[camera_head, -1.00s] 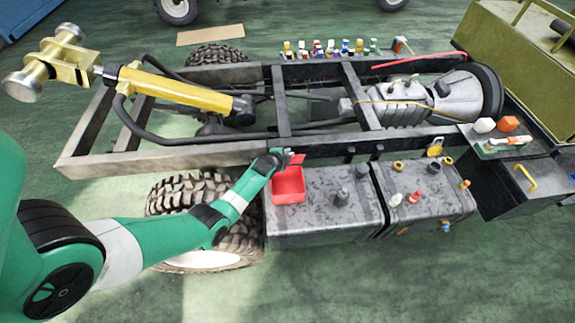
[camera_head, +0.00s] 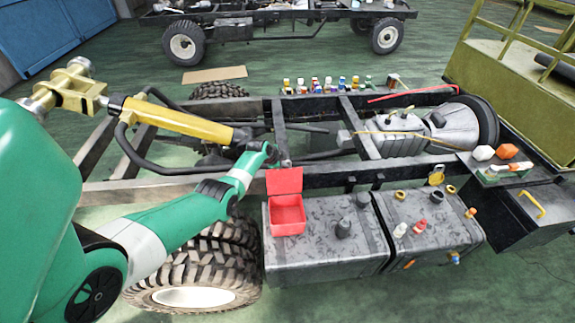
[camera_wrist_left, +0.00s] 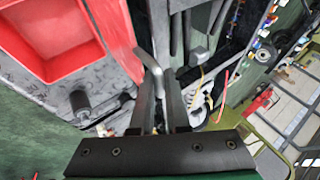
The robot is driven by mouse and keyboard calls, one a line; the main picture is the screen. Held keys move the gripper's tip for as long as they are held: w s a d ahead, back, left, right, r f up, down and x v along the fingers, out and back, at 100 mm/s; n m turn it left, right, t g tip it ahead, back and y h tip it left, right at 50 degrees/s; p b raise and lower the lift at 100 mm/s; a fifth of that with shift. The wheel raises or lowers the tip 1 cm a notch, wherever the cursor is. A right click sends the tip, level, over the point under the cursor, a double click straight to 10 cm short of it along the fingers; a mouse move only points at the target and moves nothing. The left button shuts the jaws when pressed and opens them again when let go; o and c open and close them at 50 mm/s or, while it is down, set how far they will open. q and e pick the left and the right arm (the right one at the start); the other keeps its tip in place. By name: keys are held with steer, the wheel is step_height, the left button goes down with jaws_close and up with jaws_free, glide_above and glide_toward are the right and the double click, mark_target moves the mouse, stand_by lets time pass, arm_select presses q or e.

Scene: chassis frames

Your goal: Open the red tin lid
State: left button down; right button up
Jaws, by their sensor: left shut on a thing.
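The red tin (camera_head: 288,228) is an open square box on the left end of the grey tank. Its red lid (camera_head: 285,181) stands upright at the tin's back edge, so the inside shows. In the left wrist view the tin (camera_wrist_left: 75,66) fills the upper left, and the lid (camera_wrist_left: 122,42) shows as a narrow red strip beside my left fingers (camera_wrist_left: 160,90). My right gripper is not in view.
The grey tank (camera_head: 325,262) carries dark caps beside the tin. A second tank (camera_head: 430,248) has small coloured caps. The chassis rail (camera_head: 330,174) runs just behind the lid. A large tyre (camera_head: 215,260) lies below my left arm.

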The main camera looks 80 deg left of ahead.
arm_select(q)
steer(key=c, duration=0.9)
jaws_free()
steer(key=shift+s+d+r, duration=0.1)
steer(key=shift+r, duration=0.15)
steer(key=p+v, duration=1.1)
steer(key=p, duration=0.2)
steer(key=shift+p, duration=0.4)
